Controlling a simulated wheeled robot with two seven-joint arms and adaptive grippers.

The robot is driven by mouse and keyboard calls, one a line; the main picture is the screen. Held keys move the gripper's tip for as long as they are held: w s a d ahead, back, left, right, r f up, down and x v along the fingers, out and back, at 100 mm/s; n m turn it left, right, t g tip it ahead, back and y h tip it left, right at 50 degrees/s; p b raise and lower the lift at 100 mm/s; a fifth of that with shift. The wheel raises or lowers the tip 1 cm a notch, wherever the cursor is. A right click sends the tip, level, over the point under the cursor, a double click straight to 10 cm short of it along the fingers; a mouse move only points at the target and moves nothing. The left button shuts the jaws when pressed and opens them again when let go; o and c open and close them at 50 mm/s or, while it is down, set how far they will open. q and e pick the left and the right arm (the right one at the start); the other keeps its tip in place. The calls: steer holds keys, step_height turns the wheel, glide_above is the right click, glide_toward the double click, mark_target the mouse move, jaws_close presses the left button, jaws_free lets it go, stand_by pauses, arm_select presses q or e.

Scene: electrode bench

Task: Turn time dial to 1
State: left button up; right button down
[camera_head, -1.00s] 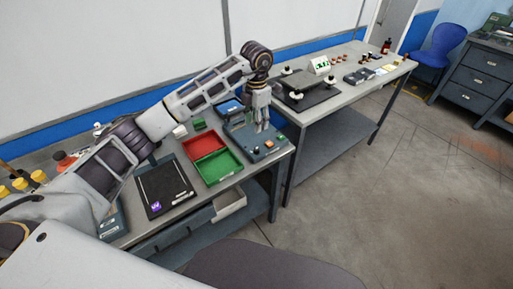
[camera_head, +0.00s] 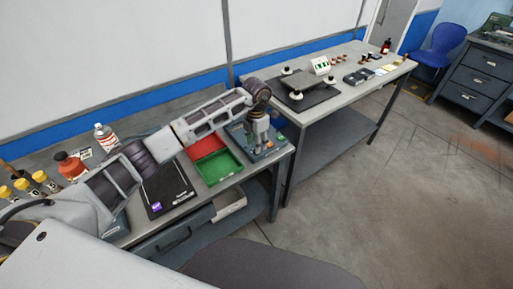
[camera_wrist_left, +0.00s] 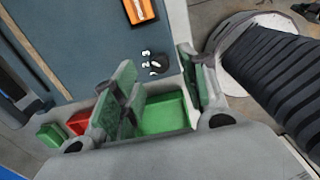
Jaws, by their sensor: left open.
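The blue-grey device (camera_head: 279,149) stands at the right end of the near bench, with small orange and green controls on its front. In the left wrist view its panel (camera_wrist_left: 95,40) fills the upper left, with an orange-framed part (camera_wrist_left: 140,10). A small dark dial with white marks (camera_wrist_left: 155,66) lies near the panel edge, between the fingers' lines. My left gripper (camera_head: 257,150) points down over the device, open and empty; its green-padded fingers (camera_wrist_left: 160,85) stand apart. Whether they touch the panel is unclear. My right gripper is out of view.
A red tray (camera_head: 206,144) and a green tray (camera_head: 219,168) sit left of the device. A black pad (camera_head: 167,198) lies further left. Bottles (camera_head: 104,137) stand at the back left. A second table (camera_head: 345,88) stands beyond, right of the near bench.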

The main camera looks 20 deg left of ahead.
arm_select(q)
steer(key=shift+f, duration=1.7)
